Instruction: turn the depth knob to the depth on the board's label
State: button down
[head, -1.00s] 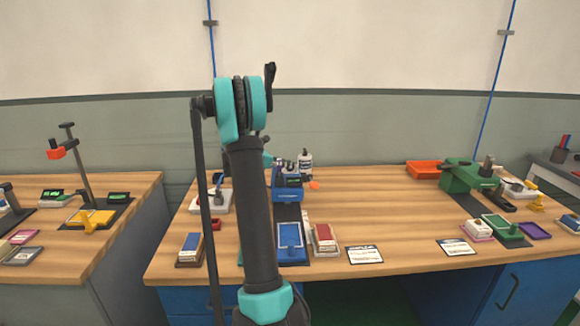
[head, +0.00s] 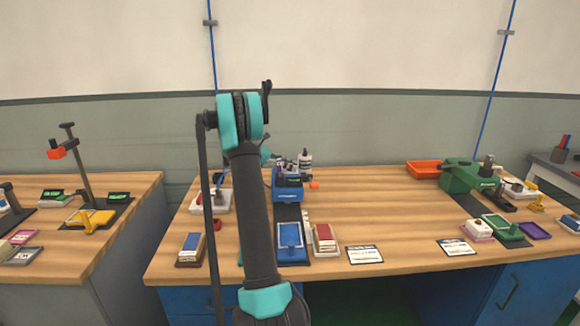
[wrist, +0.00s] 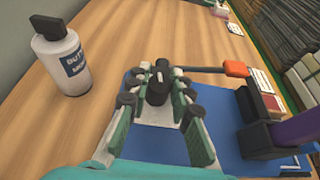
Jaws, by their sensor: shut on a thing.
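The depth knob (wrist: 157,86) is black with a white mark on its top. It sits on the blue machine (wrist: 150,148) in the wrist view. My gripper (wrist: 158,92) is shut on the knob, its fingers on either side. In the head view, the blue machine (head: 287,190) stands toward the back of the bench, right of my arm; most of my gripper is hidden there behind my arm. A lever with an orange end (wrist: 236,69) reaches right from near the knob. White cards (head: 365,254) lie at the bench's front; their print is too small to read.
A white bottle with a black cap (wrist: 62,60) stands beside the machine. A blue tray (head: 291,250) and a red pad (head: 324,236) lie in front of it. A green machine (head: 470,178) and an orange bin (head: 424,169) are at the right. The bench's middle is largely clear.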

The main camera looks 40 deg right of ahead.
jog(key=c, duration=1.3)
grip_release()
jog(key=shift+w+a, duration=0.1)
jog(key=v, duration=1.2)
